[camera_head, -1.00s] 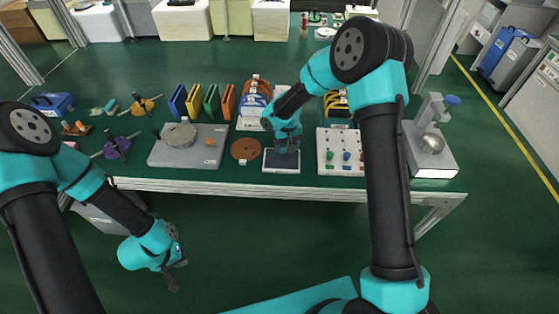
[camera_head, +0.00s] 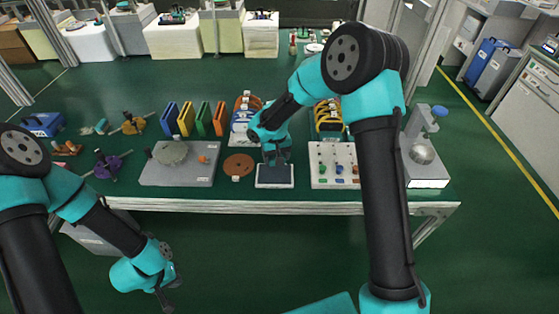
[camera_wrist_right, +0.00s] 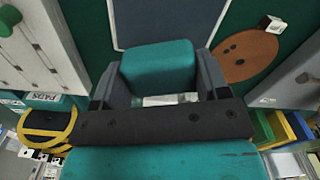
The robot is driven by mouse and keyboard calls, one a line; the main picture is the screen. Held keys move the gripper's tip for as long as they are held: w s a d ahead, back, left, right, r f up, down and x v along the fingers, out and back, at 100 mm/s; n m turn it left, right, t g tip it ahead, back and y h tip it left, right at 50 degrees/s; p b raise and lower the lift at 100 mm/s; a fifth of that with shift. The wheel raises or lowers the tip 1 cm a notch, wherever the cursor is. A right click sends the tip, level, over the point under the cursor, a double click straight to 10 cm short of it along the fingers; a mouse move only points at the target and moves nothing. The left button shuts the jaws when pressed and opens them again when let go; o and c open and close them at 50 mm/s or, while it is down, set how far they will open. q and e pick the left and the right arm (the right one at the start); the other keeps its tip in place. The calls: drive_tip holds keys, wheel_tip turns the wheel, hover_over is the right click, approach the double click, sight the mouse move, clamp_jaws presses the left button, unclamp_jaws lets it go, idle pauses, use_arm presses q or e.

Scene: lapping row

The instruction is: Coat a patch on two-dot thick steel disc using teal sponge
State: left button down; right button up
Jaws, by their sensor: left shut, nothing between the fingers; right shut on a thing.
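My right gripper (camera_head: 276,160) is shut on the teal sponge (camera_wrist_right: 158,68), which sits between its fingers in the right wrist view. It is over the far part of a dark flat pad with a pale rim (camera_head: 275,184); I cannot tell whether the sponge touches the pad. A round grey disc (camera_head: 172,151), likely the steel one, lies on a grey plate (camera_head: 178,177) to the left; its dots are too small to make out. My left gripper (camera_head: 166,296) is shut and empty, low in front of the bench.
A brown disc (camera_head: 238,164) lies between plate and pad. A board with coloured pegs (camera_head: 336,168) stands right of the pad, and a stand with a bowl (camera_head: 424,160) farther right. Blue, yellow, green and orange upright panels (camera_head: 203,119) stand behind the plate.

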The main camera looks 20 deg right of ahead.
sight(275, 174)
drive_tip(key=shift+s+a+r, duration=0.25)
drive_tip(key=shift+s+r, duration=0.05)
drive_tip(key=shift+r, duration=0.2)
drive_tip(key=shift+s+a+r, duration=0.2)
drive_tip(key=shift+s+r, duration=0.1)
drive_tip(key=shift+r, duration=0.2)
drive_tip(key=shift+f, duration=0.1)
drive_tip(key=shift+f, duration=2.9)
drive_tip(key=shift+f, duration=0.65)
drive_tip(key=shift+r, duration=0.1)
drive_tip(key=shift+r, duration=3.5)
drive_tip(key=d+f, duration=0.1)
drive_tip(key=f, duration=0.1)
drive_tip(key=w+d+f, duration=0.2)
drive_tip(key=f, duration=0.1)
drive_tip(key=shift+w+d+f, duration=0.2)
drive_tip(key=shift+w+f, duration=0.05)
drive_tip(key=shift+f, duration=0.05)
